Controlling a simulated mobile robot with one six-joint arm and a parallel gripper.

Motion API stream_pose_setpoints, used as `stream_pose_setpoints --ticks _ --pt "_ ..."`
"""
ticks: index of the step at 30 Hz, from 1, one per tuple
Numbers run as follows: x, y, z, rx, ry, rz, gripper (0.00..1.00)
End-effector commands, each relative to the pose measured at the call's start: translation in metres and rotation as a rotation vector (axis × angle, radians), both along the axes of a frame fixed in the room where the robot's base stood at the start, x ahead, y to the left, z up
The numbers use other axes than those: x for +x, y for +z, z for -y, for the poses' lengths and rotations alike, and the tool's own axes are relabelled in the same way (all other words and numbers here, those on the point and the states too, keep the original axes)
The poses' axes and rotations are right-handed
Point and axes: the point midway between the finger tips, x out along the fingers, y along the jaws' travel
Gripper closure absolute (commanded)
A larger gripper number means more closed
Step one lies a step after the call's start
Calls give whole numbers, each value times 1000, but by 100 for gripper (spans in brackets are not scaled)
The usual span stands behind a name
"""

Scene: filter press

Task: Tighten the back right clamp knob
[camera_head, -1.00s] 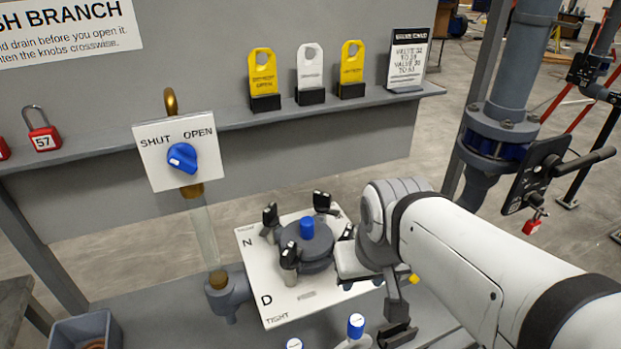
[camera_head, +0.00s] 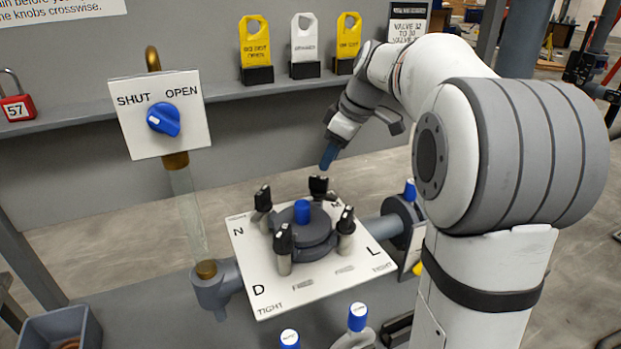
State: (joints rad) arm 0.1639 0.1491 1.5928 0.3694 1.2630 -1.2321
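The filter press has a round grey lid (camera_head: 297,228) with a blue cap (camera_head: 302,211) in its middle, on a white lettered plate (camera_head: 262,288). Several black clamp knobs stand around the lid. The back right clamp knob (camera_head: 318,187) is at the lid's far edge. The front right knob (camera_head: 346,220), front left knob (camera_head: 283,240) and back left knob (camera_head: 263,200) also show. My gripper (camera_head: 328,160) points down with a blue fingertip just above the back right knob, seemingly apart from it. I see the fingers edge-on, so their opening is hidden. Nothing shows held.
A shelf (camera_head: 225,94) with yellow and white tags runs behind. A blue valve knob (camera_head: 163,119) on a SHUT/OPEN plate stands left. A pipe (camera_head: 372,229) leaves the press at right, and blue-topped valves (camera_head: 357,318) stand in front. My arm covers much of the right side.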

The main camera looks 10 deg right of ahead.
Motion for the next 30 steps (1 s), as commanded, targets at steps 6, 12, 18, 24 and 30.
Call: stream_pose_setpoints --ticks 6,12,18,24,30 --pt "11 -12 -3 5 37 11 62" --pt "16 -42 -14 5 37 9 62" --pt "21 -66 -22 4 36 10 62" --pt "23 -73 -24 3 35 13 62" --pt "23 -73 -24 3 34 12 63"
